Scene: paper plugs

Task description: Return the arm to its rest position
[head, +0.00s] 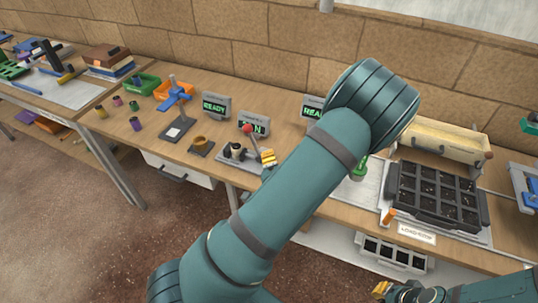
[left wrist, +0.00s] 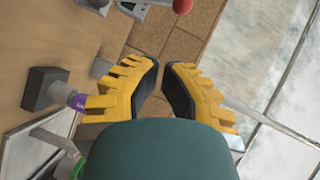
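My left arm crosses the middle of the head view, and its elbow hides part of the bench. My left gripper (head: 268,158), with yellow fingers, is above the bench's front edge, beside a small press with a red-knobbed lever (head: 247,128). In the left wrist view the two yellow fingers (left wrist: 161,72) stand apart with nothing between their dark pads. My right gripper (head: 381,289) shows only as a small yellow part at the bottom right; its fingers are too small to read.
The wooden bench (head: 215,85) runs along a brick wall. It holds a green bin (head: 142,84), an orange bin (head: 170,87), several small coloured plugs, display boxes (head: 216,106) and a dark cell tray (head: 436,194). A drawer (head: 180,170) is below. The floor in front is clear at left.

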